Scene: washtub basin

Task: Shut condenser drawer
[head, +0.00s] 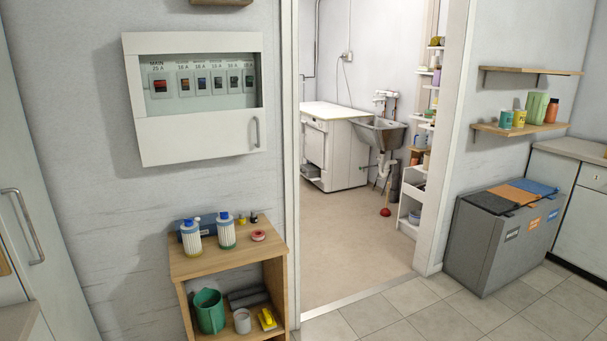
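A white front-loading machine (346,154) with a pale worktop stands beyond the doorway, against the far room's left side. Its front faces left and shows only at a steep angle. At the foot of that front, a small part with dark and pale areas (311,171) sits low near the floor. It is too small to tell whether this is the condenser drawer or how far out it is. Neither of my grippers is in view.
A doorway opens onto clear beige floor (352,245). A wooden shelf unit (185,268) with bottles stands left of the doorway, below a fuse box (197,123). A grey sink (378,131), a red plunger (385,212) and white shelving (408,201) lie beyond. Grey bins (472,255) stand right.

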